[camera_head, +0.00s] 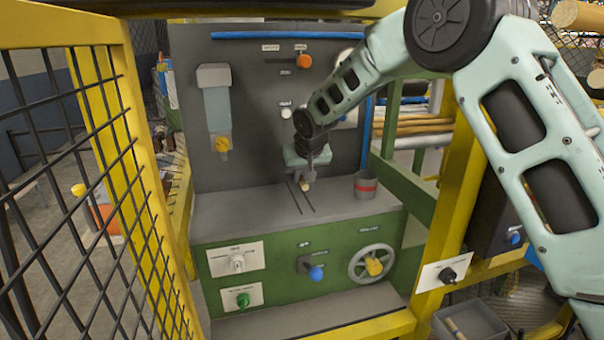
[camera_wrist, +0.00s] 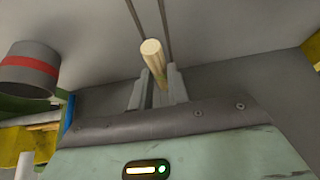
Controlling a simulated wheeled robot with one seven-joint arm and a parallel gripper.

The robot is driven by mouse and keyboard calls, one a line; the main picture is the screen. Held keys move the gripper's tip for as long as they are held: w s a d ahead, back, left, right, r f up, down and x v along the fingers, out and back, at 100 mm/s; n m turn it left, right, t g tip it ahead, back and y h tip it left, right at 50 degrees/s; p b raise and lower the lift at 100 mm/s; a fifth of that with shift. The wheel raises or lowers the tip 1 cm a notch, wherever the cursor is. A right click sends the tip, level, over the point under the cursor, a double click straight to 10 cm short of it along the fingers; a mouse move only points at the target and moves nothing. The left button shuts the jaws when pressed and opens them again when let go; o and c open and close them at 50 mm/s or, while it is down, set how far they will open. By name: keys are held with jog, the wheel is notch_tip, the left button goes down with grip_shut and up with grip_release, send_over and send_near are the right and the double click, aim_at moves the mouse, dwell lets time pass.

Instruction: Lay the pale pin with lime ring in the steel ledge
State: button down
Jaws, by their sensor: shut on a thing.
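My gripper (camera_head: 305,178) is shut on a pale wooden pin (camera_head: 305,187) above the grey metal ledge (camera_head: 235,212) of the green machine. In the wrist view the pale pin (camera_wrist: 153,56) sticks out between the fingers of my gripper (camera_wrist: 158,84), and a small lime band shows near the fingers. Two thin dark parallel lines (camera_wrist: 164,17) run along the ledge surface beyond the pin. The pin's other end is hidden between the fingers. I cannot tell whether the pin touches the ledge.
A grey cup with a red band (camera_head: 366,186) stands on the ledge right of my gripper. A hanging grey unit with a yellow tip (camera_head: 217,110) is at the left. Knobs and a handwheel (camera_head: 372,263) are on the front. A grey bin (camera_head: 490,322) sits lower right. Yellow mesh fencing (camera_head: 125,130) stands left.

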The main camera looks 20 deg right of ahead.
aim_at(302, 202)
jog(key=shift+f+b, duration=1.6)
jog(key=shift+f, duration=0.95)
jog(key=c, duration=1.3)
grip_release()
jog(key=shift+r, duration=0.1)
jog(key=shift+r+p, duration=2)
jog(key=shift+r, duration=1)
